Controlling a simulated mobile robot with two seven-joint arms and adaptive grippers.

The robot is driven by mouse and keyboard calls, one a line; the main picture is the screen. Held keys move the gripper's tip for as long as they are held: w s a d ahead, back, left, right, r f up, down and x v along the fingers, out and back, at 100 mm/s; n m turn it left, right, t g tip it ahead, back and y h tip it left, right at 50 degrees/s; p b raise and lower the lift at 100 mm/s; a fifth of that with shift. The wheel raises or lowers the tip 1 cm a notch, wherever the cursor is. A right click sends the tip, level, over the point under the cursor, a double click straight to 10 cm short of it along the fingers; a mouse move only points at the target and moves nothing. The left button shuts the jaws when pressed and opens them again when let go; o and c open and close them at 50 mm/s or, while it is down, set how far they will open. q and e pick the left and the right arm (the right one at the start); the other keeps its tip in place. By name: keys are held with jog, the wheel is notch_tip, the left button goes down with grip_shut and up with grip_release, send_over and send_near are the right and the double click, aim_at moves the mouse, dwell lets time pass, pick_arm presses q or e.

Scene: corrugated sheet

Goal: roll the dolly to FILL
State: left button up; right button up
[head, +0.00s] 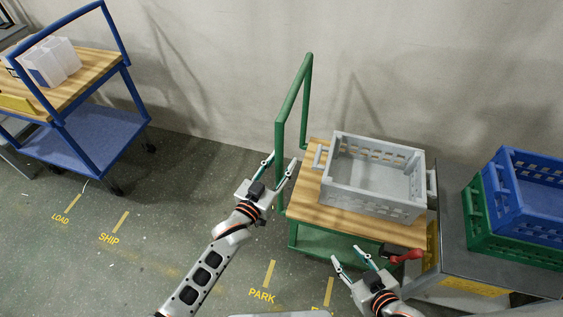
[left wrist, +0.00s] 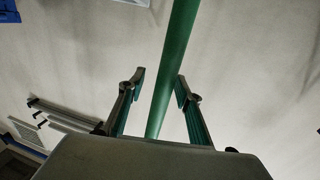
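The green-framed dolly (head: 310,214) with a wooden top stands at centre right in the head view. A grey crate (head: 375,205) sits on its top. Its tall green handle (head: 305,95) rises at its left end. My left gripper (head: 280,163) is open at the handle. My right gripper (head: 347,256) is open and empty at the dolly's near side. Yellow PARK lettering (head: 261,296) is on the floor; a label starting with F (head: 322,308) is partly hidden.
A blue cart (head: 75,140) with white containers stands at left, near LOAD (head: 60,219) and SHIP (head: 109,239) markings. A grey table (head: 453,232) with green (head: 510,243) and blue (head: 535,205) crates adjoins the dolly's right. A red handle (head: 405,256) is beside my right gripper. Floor left of the dolly is clear.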

pick_arm(q)
jog(key=v, duration=1.2)
